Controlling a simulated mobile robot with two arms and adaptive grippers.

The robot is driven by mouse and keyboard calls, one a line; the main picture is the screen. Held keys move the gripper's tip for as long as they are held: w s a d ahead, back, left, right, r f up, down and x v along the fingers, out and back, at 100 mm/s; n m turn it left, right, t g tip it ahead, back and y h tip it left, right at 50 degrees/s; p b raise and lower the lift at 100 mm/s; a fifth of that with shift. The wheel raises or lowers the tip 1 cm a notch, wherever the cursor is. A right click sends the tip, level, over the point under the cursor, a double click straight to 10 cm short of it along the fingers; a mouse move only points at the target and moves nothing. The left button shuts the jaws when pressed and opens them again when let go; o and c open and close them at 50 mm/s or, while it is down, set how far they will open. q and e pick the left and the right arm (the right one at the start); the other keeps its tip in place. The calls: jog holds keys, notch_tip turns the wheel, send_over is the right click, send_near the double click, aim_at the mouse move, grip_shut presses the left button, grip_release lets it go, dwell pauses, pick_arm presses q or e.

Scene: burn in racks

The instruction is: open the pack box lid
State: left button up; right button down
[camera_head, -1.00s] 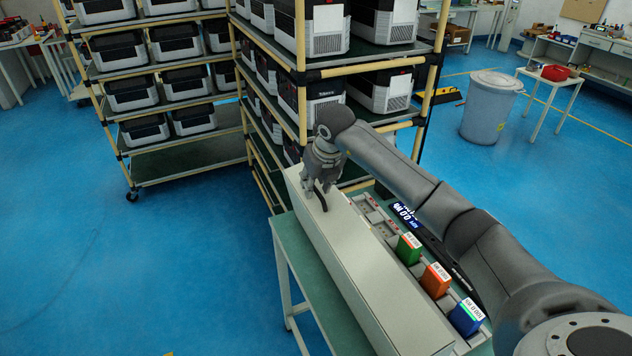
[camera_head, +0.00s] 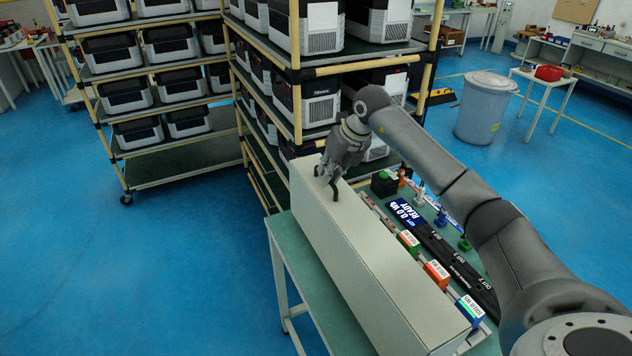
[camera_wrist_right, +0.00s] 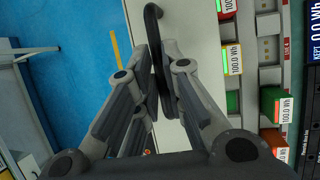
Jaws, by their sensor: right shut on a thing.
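The pack box (camera_head: 340,270) is a long pale grey box along the left edge of the green table. Its lid (camera_head: 375,240) looks partly raised and tilted, with its right edge hiding the lower parts of the coloured packs. My right gripper (camera_head: 327,180) is at the far end of the lid, shut on the dark curved handle (camera_wrist_right: 157,75). In the right wrist view the fingers (camera_wrist_right: 158,85) close around this handle, with the pale lid behind. The box's inside is hidden. My left gripper is not in view.
Green (camera_head: 409,240), orange (camera_head: 437,273) and blue (camera_head: 469,309) packs stand in a tray right of the box. A black display unit (camera_head: 412,214) lies beyond them. Racks of cased units (camera_head: 320,100) stand close behind the table. The blue floor at left is clear.

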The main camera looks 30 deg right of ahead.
aim_at(342, 185)
jog(key=d, duration=0.4)
jog(key=shift+s+r, duration=0.1)
jog(key=shift+a, duration=0.1)
jog(key=c, duration=1.5)
grip_release()
jog(key=v, duration=1.2)
jog(key=shift+d, duration=0.25)
